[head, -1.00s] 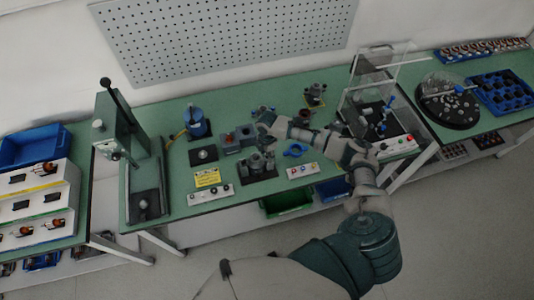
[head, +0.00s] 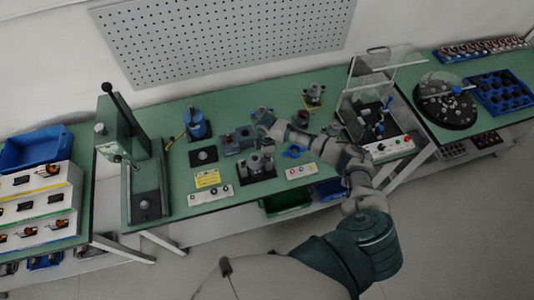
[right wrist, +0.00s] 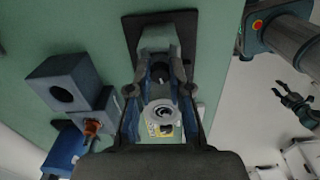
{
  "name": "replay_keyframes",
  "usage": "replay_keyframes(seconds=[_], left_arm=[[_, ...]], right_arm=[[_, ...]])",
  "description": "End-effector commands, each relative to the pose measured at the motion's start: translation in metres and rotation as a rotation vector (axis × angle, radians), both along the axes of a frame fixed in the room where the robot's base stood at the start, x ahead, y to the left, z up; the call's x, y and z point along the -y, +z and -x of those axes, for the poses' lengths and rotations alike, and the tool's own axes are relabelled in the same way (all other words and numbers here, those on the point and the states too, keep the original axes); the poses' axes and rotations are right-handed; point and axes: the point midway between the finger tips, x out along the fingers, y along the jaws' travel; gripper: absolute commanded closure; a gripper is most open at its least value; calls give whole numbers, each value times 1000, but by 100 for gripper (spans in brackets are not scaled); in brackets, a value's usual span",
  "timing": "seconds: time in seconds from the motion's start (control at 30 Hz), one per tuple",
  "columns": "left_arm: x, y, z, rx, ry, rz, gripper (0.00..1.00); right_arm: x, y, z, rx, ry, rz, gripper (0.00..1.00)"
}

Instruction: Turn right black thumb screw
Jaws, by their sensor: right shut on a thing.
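The grey stator fixture (head: 254,166) stands on a black base plate on the green bench, and it also shows in the right wrist view (right wrist: 158,38). My right gripper (right wrist: 161,75) has its fingers on either side of a grey part with a pale ring (right wrist: 162,112). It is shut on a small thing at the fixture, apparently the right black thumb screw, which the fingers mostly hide.
A grey block with a round hole (right wrist: 66,84) stands close behind the fixture. A yellow sign (head: 207,178) lies left of it. A button box (head: 300,171) is at the front right. A blue clamp-like part (head: 293,152) lies beside my right forearm.

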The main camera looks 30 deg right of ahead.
Motion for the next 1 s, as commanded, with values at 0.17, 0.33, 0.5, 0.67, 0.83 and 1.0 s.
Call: replay_keyframes(seconds=[0.17,0.33,0.5,0.67,0.83,1.0], left_arm=[[0,-1,0,0,0,0,54],[-1,-1,0,0,-1,-2,54],[-2,-1,0,0,-1,-2,54],[-2,-1,0,0,-1,-2,54],[-2,-1,0,0,-1,-2,54],[-2,-1,0,0,-1,-2,54]], right_arm=[[0,0,0,1,-169,0,100],[0,0,0,0,-331,0,100],[-1,0,-1,1,-485,-2,100],[0,0,-1,1,-612,0,100],[-1,0,-1,2,-716,-1,100],[0,0,-1,0,-786,0,100]])
